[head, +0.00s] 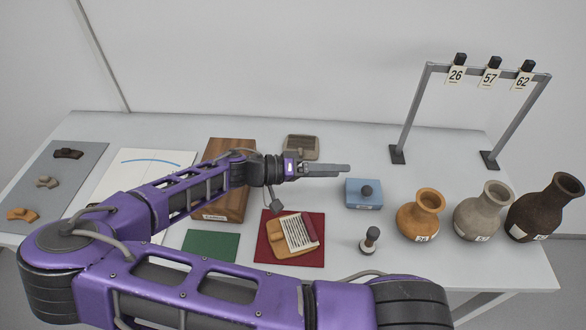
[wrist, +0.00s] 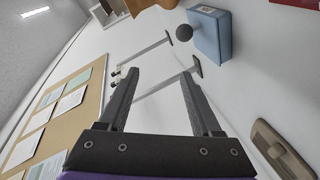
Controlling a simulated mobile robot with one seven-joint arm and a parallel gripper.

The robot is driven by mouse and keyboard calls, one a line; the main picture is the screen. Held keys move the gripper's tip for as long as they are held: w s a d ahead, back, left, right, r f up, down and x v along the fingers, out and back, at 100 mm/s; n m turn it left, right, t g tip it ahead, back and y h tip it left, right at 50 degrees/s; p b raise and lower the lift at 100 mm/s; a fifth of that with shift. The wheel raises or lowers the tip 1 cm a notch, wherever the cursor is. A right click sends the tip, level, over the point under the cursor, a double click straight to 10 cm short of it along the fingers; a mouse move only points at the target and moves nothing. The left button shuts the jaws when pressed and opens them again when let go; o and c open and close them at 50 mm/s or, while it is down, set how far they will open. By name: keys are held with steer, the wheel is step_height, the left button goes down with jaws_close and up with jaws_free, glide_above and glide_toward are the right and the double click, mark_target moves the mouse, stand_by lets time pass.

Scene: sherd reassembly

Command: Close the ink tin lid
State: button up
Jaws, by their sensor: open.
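My gripper (head: 346,168) is open and empty, held above the table behind and left of the blue box. Its two fingers (wrist: 160,76) show apart in the wrist view, touching nothing.
A dark-knobbed stamp (head: 371,240) stands in front of the box. Several vases, one orange (head: 421,215), stand to its right. A metal rack (head: 484,71) with number tags rises behind. A red mat (head: 268,255) with a tablet lies left.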

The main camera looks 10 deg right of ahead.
steer(key=a, duration=0.9)
steer(key=shift+w+r, duration=0.45)
steer(key=shift+p, duration=0.35)
stand_by(0.4)
